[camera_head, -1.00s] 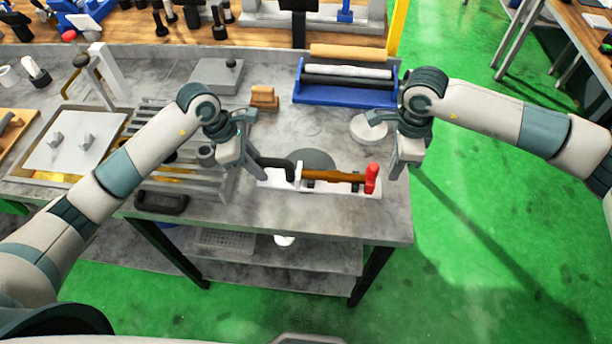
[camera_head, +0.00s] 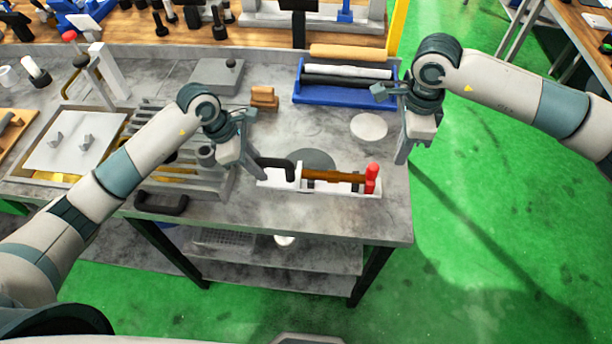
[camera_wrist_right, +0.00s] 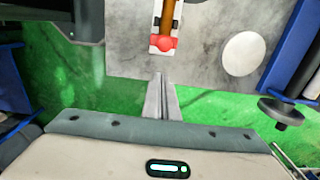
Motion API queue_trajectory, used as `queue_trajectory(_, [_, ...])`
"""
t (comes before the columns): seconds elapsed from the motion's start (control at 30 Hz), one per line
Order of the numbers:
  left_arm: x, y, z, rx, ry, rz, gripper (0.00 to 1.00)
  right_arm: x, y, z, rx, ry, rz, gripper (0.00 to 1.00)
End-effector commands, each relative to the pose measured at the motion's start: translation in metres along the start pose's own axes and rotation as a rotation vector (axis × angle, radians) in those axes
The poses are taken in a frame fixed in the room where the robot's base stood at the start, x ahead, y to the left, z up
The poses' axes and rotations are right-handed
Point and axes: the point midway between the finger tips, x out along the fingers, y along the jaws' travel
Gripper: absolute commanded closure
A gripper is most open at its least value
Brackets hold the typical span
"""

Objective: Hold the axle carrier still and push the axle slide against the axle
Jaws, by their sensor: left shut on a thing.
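The axle carrier (camera_head: 268,184) is a long white holder with a black handle (camera_head: 277,164), lying near the table's front right edge. The brown axle (camera_head: 330,176) lies along it. A red piece (camera_head: 372,174), apparently the axle slide, stands at the carrier's right end; it also shows in the right wrist view (camera_wrist_right: 163,43). My left gripper (camera_head: 258,176) is shut on the carrier's black handle at its left end; its fingers partly cover the contact. My right gripper (camera_head: 402,160) is right of the red piece and apart from it. Its fingers (camera_wrist_right: 159,78) are together and empty.
A blue tray with rollers (camera_head: 345,95) stands behind the carrier. A flat white disc (camera_head: 369,127) lies between them, near the right table edge. A grey ribbed block (camera_head: 215,185) is left of the carrier. Green floor (camera_head: 480,240) is open right of the table.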

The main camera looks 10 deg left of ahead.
Motion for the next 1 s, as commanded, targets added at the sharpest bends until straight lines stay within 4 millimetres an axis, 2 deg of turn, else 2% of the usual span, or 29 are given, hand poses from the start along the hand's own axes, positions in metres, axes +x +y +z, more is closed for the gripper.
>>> queue_trajectory(0.23, [0.000,0.000,0.000,-0.001,0.000,0.001,1.00,-0.014,0.000,0.000,-0.001,0.000,-0.001,1.00])
queue_trajectory(0.53, [0.000,0.000,0.000,-0.001,0.000,0.001,1.00,-0.016,0.000,0.000,0.000,0.000,0.000,1.00])
queue_trajectory(0.57, [0.000,0.000,0.000,-0.001,0.000,0.001,0.77,-0.016,0.000,0.000,0.000,0.000,0.000,1.00])
queue_trajectory(0.63, [0.000,0.000,0.000,-0.001,0.000,0.001,0.60,-0.016,0.000,0.000,0.000,0.000,0.000,1.00])
queue_trajectory(0.67, [0.000,0.000,0.000,-0.001,0.000,0.001,0.57,-0.016,0.000,0.000,0.000,0.000,0.000,1.00])
queue_trajectory(1.0, [-0.001,0.000,0.000,0.000,0.000,0.001,0.57,-0.015,0.000,0.000,0.000,0.000,0.000,1.00])
